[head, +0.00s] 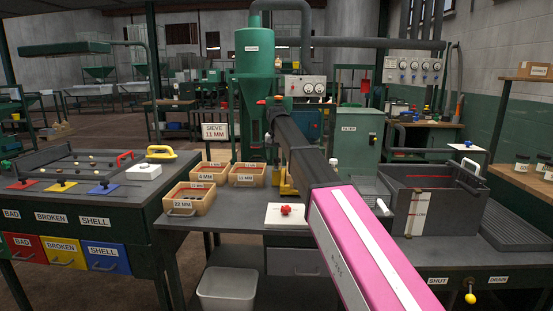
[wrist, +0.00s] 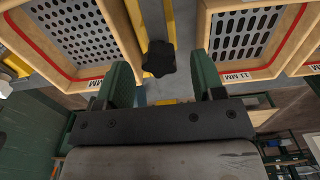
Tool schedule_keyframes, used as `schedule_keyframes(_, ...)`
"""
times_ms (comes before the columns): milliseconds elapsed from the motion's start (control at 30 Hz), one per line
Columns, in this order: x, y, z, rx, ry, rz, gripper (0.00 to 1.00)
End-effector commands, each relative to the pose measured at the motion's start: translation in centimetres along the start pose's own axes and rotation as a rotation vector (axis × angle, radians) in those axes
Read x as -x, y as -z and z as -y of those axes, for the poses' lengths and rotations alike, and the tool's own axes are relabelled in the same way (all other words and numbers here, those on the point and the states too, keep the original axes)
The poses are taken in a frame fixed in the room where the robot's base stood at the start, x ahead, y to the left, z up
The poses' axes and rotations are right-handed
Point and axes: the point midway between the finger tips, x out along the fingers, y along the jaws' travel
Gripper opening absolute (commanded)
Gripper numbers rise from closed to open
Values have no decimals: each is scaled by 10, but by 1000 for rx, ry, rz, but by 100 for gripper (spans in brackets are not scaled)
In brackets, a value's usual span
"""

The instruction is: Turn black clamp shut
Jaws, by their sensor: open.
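The black clamp is a dark star-shaped knob (wrist: 158,58) in the wrist view, at the upper middle against a yellow bar. My gripper (wrist: 161,72) is open, with one green finger to the left of the knob and one to the right. The knob shows in the gap between the fingers, and gaps are visible on both sides. I cannot tell whether its depth matches the fingertips. In the head view my arm covers the middle of the bench, and I cannot make out the black knob or my fingers there.
Two wooden sieve trays flank the knob in the wrist view, one with round holes (wrist: 75,30) and one with slots (wrist: 245,32). In the head view, wooden boxes (head: 190,208) stand left of my arm. A white plate with a red knob (head: 286,210) lies nearby.

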Motion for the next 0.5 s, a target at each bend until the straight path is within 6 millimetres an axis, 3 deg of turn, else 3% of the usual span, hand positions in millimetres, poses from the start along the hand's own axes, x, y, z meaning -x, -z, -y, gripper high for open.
schedule_keyframes(133, -10, 0, 0, 0, 0, -1, 62)
schedule_keyframes(433, -12, 0, 0, 0, 0, -1, 62)
schedule_keyframes(467, -12, 0, 0, 0, 0, -1, 59)
schedule_keyframes(500, -12, 0, 0, 0, 0, -1, 46)
